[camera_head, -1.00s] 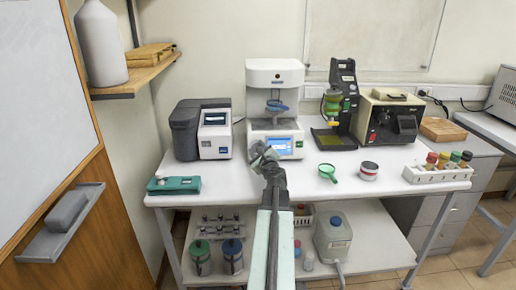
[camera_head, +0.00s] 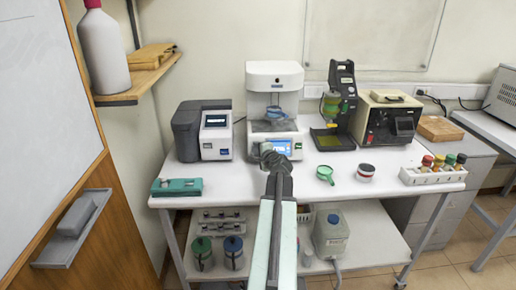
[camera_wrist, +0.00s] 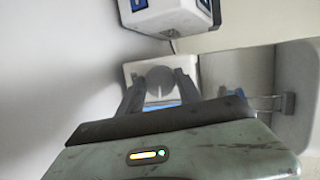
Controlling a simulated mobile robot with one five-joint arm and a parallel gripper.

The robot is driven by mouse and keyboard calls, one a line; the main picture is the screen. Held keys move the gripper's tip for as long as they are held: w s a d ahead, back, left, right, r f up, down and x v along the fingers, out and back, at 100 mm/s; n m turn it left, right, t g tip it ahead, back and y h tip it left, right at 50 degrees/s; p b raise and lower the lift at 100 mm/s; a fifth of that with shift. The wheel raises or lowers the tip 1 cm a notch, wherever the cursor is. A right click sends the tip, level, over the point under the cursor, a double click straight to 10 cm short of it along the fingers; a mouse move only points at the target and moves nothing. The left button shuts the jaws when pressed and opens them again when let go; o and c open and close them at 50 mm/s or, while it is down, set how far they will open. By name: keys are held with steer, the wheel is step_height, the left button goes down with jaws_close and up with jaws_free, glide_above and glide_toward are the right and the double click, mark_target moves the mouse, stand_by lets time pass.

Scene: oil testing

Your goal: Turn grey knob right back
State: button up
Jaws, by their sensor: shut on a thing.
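The grey knob (camera_wrist: 159,79) is a round disc with a raised bar, on the front of the white testing instrument (camera_head: 275,75). In the wrist view it sits between the two dark fingers of my gripper (camera_wrist: 160,92), which is shut on it. A strip of blue screen (camera_wrist: 162,104) shows just below the knob. In the head view my gripper (camera_head: 267,151) reaches the lower left of the instrument's front, beside its blue screen (camera_head: 283,147). The knob is mostly hidden there by my gripper.
A grey printer-like device (camera_head: 215,135) stands left of the instrument. A black stand with a green vessel (camera_head: 332,105) and a beige box (camera_head: 390,118) stand right. A green magnifier (camera_head: 325,174), a tin (camera_head: 365,172) and a bottle rack (camera_head: 432,175) lie along the front right.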

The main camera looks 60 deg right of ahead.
steer(key=n+g+p, duration=0.1)
steer(key=n, duration=0.1)
steer(key=n+p, duration=0.1)
steer(key=n, duration=0.2)
steer(key=shift+w+a+r+g+p, duration=0.1)
steer(key=shift+g+p, duration=0.25)
steer(key=shift+g, duration=0.05)
steer(key=n+g+p, duration=0.1)
steer(key=n, duration=0.2)
steer(key=shift+n, duration=0.4)
steer(key=n+g+p, duration=0.1)
steer(key=n, duration=0.2)
steer(key=shift+a+n+g, duration=0.1)
steer(key=shift+n+g, duration=0.2)
steer(key=shift+n, duration=0.1)
steer(key=n+g+h, duration=0.1)
steer(key=n, duration=0.2)
steer(key=shift+n, duration=0.3)
steer(key=shift+w, duration=0.1)
steer(key=o, duration=1.4)
steer(key=shift+c, duration=0.2)
